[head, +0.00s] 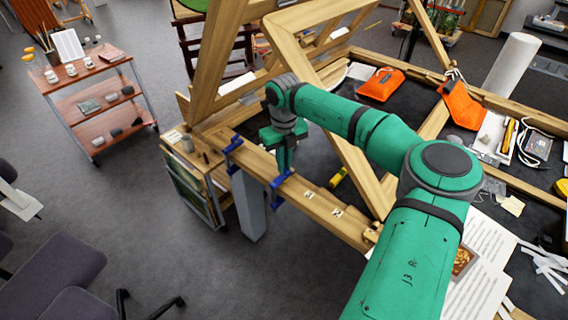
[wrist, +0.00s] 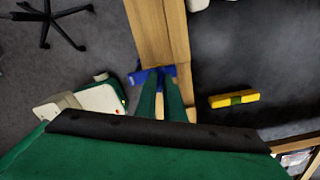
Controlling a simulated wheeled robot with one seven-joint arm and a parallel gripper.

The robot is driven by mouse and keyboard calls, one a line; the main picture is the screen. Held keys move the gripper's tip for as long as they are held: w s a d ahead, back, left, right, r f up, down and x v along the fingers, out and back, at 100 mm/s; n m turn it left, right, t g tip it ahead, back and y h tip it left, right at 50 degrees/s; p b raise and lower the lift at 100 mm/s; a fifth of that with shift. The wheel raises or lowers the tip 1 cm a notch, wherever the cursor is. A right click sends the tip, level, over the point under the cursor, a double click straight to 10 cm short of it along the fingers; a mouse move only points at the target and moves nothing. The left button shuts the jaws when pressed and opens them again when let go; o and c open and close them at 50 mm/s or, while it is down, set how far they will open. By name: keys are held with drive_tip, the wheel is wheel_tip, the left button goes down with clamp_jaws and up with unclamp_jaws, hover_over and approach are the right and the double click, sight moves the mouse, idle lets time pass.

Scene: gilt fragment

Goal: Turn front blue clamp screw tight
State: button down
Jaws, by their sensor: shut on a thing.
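Two blue clamps sit on the wooden beam (head: 322,208) of the frame. The front blue clamp (head: 276,190) is the nearer one, and my gripper (head: 285,168) points down at it. The other clamp (head: 233,148) is farther back to the left. The clamp screw lies between or behind the fingertips and is mostly hidden.
A yellow and dark object (wrist: 234,99) lies right of the beam; it also shows in the head view (head: 338,177). Slanted wooden bars (head: 213,65) rise close behind my gripper. Orange pouches (head: 381,84) lie farther right. The floor left of the beam is mostly open.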

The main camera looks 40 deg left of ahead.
drive_tip(key=m, duration=0.6)
drive_tip(key=shift+r, duration=0.1)
drive_tip(key=m, duration=0.6)
drive_tip(key=shift+m, duration=0.3)
idle(0.3)
drive_tip(key=c, duration=1.9)
unclamp_jaws()
drive_tip(key=shift+o, duration=0.2)
